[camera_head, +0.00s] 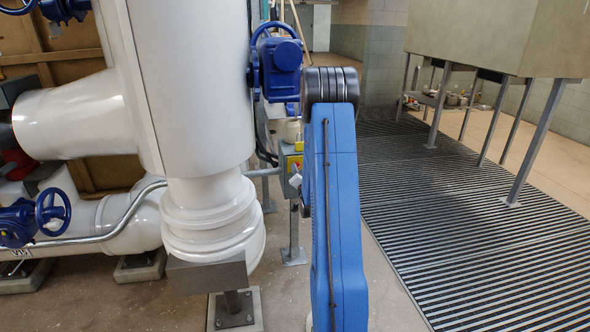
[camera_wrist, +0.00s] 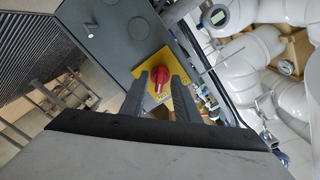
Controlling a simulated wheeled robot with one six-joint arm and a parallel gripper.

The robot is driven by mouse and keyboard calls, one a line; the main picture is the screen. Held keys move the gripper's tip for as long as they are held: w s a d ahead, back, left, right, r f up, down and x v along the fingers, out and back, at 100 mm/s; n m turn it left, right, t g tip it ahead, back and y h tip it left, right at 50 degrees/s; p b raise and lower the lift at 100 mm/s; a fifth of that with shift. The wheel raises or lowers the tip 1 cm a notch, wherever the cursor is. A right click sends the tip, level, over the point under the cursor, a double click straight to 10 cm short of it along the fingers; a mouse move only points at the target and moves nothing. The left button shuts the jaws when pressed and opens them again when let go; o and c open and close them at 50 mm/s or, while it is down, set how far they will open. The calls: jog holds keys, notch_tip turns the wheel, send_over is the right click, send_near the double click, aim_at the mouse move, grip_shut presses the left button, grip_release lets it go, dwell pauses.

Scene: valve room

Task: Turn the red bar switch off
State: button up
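The red switch (camera_wrist: 161,77) is on a yellow plate (camera_wrist: 150,102) on the face of a grey box (camera_wrist: 122,38) in the wrist view. My gripper (camera_wrist: 158,84) is open, its two dark fingers pointing at the switch. The red knob appears between the fingertips, with a finger on either side. I cannot tell whether the fingers touch it or stop short of it. In the head view the grey box (camera_head: 286,150) shows a bit of yellow beside my blue arm. The red switch and my gripper cannot be made out there.
A large white pipe (camera_head: 195,90) stands close left of the box, with a blue valve (camera_head: 283,55) above. A conduit (camera_head: 125,215) runs to the box. A grating floor (camera_head: 450,230) lies open at right, below a raised tank (camera_head: 500,35) on legs.

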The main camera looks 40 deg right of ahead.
jog(key=shift+w+d, duration=0.1)
grip_shut()
jog(key=shift+n, duration=0.3)
jog(key=n, duration=1.7)
dwell(0.3)
jog(key=shift+n, duration=0.3)
